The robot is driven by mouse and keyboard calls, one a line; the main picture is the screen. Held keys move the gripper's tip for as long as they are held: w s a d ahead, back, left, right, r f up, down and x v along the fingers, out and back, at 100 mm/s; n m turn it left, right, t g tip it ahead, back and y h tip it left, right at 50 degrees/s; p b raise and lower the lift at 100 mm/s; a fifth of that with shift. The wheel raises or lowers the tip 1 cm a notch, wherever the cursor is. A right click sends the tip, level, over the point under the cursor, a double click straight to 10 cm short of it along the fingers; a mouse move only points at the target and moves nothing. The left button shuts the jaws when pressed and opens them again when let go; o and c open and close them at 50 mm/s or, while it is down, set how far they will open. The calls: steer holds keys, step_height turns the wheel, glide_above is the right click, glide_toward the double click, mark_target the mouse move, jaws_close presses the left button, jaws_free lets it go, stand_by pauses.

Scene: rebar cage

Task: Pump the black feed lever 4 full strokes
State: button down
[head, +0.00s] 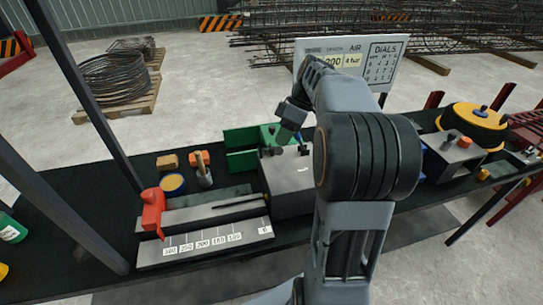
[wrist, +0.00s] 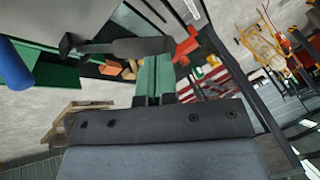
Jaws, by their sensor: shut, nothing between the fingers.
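The black lever (wrist: 140,47) lies across the wrist view just beyond my fingertips, its thicker grip toward the right. Whether the fingers touch it I cannot tell. My gripper (wrist: 156,62) has its two green fingers shut side by side with nothing between them. In the head view my wrist hangs over the back of the grey feeder box (head: 292,190). Small dark parts show on top of the box there, but the lever is hard to make out from that side, and my arm hides the box's right part.
A red stop (head: 152,212) and a length scale stand left of the box. Green panels (head: 241,160) are behind it. A sign board (head: 384,52) stands behind my arm. A yellow disc machine (head: 474,124) is right.

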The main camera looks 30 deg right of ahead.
steer(key=shift+f, duration=0.1)
steer(key=shift+s+a+f+b, duration=0.1)
steer(key=shift+s+f+b, duration=0.35)
steer(key=shift+b, duration=0.25)
steer(key=shift+s+a+f+b, duration=0.1)
steer(key=shift+s+f+b, duration=0.35)
steer(key=shift+f+b, duration=0.15)
steer(key=shift+s+f+b, duration=0.4)
steer(key=shift+f+b, duration=0.1)
steer(key=shift+b, duration=0.15)
steer(key=shift+a+f, duration=0.1)
steer(key=shift+s+f+b, duration=0.35)
steer(key=shift+f+b, duration=0.2)
steer(key=shift+b, duration=0.1)
steer(key=shift+f, duration=0.1)
